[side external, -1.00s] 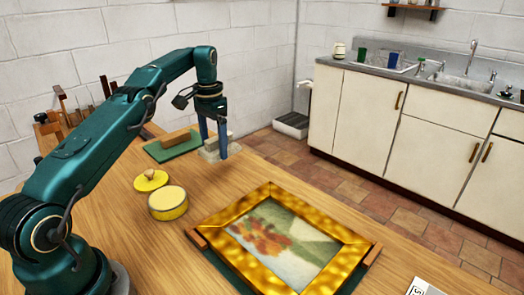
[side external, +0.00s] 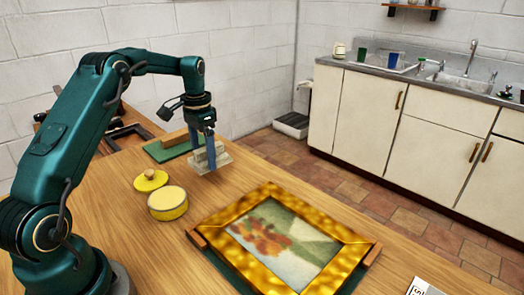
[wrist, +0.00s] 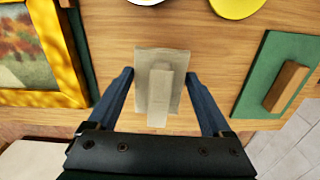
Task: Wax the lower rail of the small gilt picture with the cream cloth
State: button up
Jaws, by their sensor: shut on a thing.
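The small gilt picture (side external: 345,266) lies flat on the wooden table, its painting face up; part of its frame also shows at the left of the wrist view (wrist: 62,55). The cream cloth (side external: 221,160) is a pale pad with a raised block along its middle. My gripper (side external: 205,165) is shut on it, well behind and left of the picture. In the wrist view the cloth (wrist: 143,65) sits between the two blue fingers. I cannot tell whether it touches the table. An open yellow tin (side external: 168,203) with pale wax stands between my arm and the picture.
The tin's yellow lid (side external: 150,181) lies behind the tin. A green mat (side external: 157,152) with a wooden block (side external: 176,139) lies behind the cloth. A wooden stop (side external: 198,239) stands at the picture's left corner. The table between the cloth and the picture is clear.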

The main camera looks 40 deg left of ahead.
notch_tip(320, 180, up, 3)
send_over(161, 201)
jog(key=shift+w+d+f+n, duration=0.1)
jog(key=shift+w+f+n, duration=0.05)
jog(key=shift+w+n, duration=0.2)
jog(key=shift+s, duration=0.3)
jog(key=shift+s+r, duration=0.1)
jog(key=shift+r, duration=0.5)
jog(key=shift+f, duration=0.5)
jog(key=shift+f, duration=1.85)
jog(key=shift+f, duration=0.8)
